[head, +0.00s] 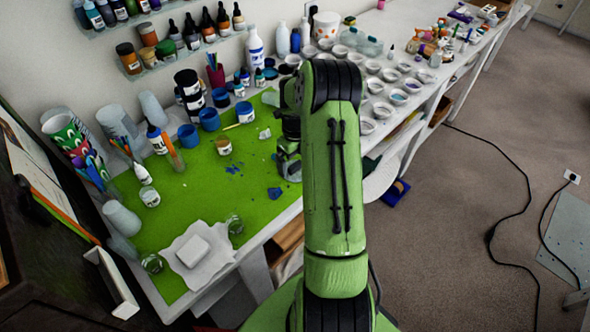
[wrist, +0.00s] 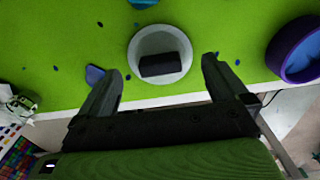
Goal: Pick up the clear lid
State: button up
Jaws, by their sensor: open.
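A round, pale grey translucent disc with a dark block-like top (wrist: 162,54) lies on the green mat in the wrist view. It looks like the clear lid, though I cannot make out its material. My gripper (wrist: 162,68) is open, with one finger at each side of it in the picture. The fingers appear apart from it and nothing is held. In the head view my gripper (head: 289,160) is low over the mat's right edge, largely hidden by my green arm, and the lid cannot be made out there.
The green mat (head: 190,205) has blue patches and a white block on paper (head: 193,251). A blue-purple round container (wrist: 298,50) stands right of my gripper in the wrist view. Paint jars and bottles crowd the back. Small bowls (head: 372,86) line the table beyond my arm.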

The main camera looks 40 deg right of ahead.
notch_tip(320, 180, down, 3)
jog(key=shift+w+r, duration=0.1)
jog(key=shift+r, duration=0.1)
jog(key=c, duration=0.7)
